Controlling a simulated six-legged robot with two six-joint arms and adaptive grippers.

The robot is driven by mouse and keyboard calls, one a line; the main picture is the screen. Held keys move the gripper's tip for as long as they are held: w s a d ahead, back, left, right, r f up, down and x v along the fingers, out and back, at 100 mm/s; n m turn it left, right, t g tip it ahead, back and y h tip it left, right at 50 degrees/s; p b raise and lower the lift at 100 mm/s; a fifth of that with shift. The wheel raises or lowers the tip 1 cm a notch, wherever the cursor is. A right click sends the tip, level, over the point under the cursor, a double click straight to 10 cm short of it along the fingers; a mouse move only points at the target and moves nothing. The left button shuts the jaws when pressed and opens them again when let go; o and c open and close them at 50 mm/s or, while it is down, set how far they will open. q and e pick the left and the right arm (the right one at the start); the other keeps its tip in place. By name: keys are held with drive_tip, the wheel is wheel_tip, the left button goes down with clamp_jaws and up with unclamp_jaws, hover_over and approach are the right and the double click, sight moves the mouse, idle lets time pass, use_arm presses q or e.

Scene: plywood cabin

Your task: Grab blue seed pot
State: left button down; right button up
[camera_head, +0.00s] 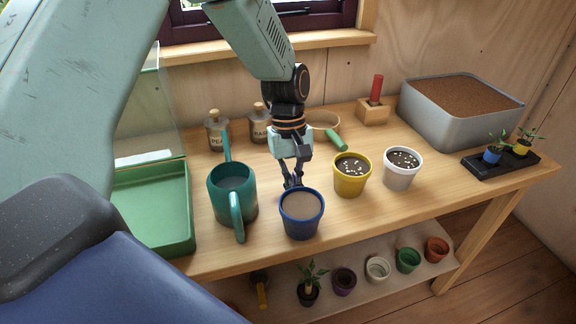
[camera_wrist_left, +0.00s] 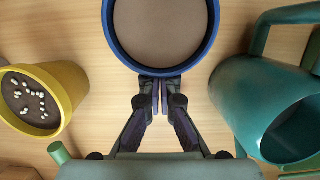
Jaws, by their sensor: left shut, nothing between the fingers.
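The blue seed pot (camera_head: 302,214) stands upright on the wooden table near its front edge, filled with brown soil. In the left wrist view the blue pot (camera_wrist_left: 160,68) is at the top centre, its near rim just beyond my fingertips. My left gripper (camera_head: 292,184) comes down behind the pot, on its window side. In the left wrist view the left gripper (camera_wrist_left: 160,84) has its fingers together and empty, beside the pot's rim; I cannot tell whether they touch it. My right gripper is not in view.
A teal watering can (camera_head: 232,194) stands close left of the pot. A yellow pot (camera_head: 351,175) and a white pot (camera_head: 402,168) with seeds stand to the right. A green tray (camera_head: 190,208) is at the left. A grey soil bin (camera_head: 455,125) fills the back right.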

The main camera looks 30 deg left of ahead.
sight(297, 199)
use_arm(q)
drive_tip(key=shift+s+d+p, duration=0.65)
drive_tip(key=shift+s+d, duration=0.3)
drive_tip(key=shift+s, duration=0.1)
drive_tip(key=shift+d, duration=0.2)
drive_tip(key=shift+s, duration=0.1)
